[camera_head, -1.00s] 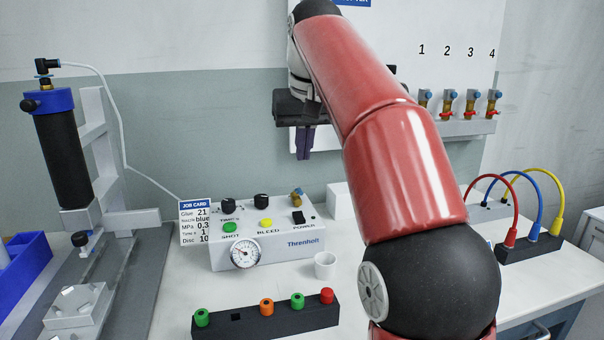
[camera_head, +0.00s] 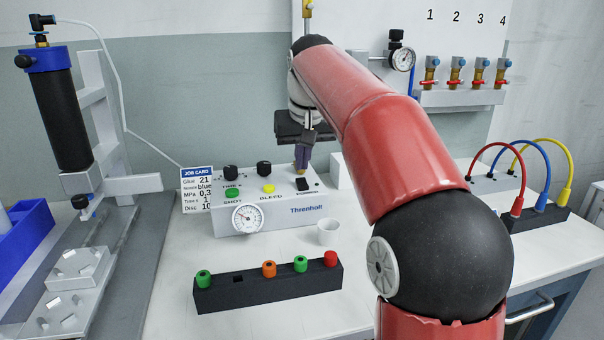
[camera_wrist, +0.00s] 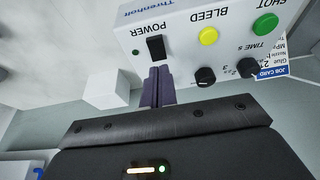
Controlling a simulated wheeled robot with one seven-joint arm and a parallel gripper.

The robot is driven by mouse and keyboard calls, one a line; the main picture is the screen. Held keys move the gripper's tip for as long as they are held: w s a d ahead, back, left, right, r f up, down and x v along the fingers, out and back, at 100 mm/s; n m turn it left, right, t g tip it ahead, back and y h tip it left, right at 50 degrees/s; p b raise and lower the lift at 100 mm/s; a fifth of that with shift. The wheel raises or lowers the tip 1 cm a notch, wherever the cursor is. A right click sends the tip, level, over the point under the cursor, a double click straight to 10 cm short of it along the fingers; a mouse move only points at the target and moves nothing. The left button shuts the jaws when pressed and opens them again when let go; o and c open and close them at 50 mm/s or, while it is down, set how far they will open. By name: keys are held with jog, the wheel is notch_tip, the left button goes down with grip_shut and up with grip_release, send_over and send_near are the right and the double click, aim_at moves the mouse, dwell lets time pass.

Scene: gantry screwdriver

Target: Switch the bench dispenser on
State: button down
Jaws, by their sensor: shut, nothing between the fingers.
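The bench dispenser (camera_head: 265,222) is a white box marked Threnholt on the bench. Its black power switch (camera_head: 308,185) is at the right end of its top panel. In the wrist view the power switch (camera_wrist: 155,48) sits just beyond my fingertips, below the word POWER, with a small green dot (camera_wrist: 136,52) beside it. My gripper (camera_head: 301,165) is shut and empty, pointing down over the back right of the dispenser. In the wrist view its purple fingers (camera_wrist: 157,70) end close to the switch; I cannot tell whether they touch it.
Green and yellow buttons, two black knobs and a gauge (camera_head: 247,218) are on the dispenser. A white cup (camera_head: 328,232) and a black rack (camera_head: 267,287) with coloured caps stand in front. A white block (camera_head: 340,171) is to the right. A glue cartridge stand (camera_head: 98,130) is at left.

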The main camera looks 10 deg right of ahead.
aim_at(303, 183)
jog(key=shift+s+x, duration=0.25)
jog(key=shift+x, duration=0.9)
jog(key=shift+f, duration=0.1)
jog(key=shift+w+f, duration=0.1)
jog(key=shift+f, duration=0.2)
jog(key=shift+s+b, duration=0.35)
jog(key=shift+s, duration=0.45)
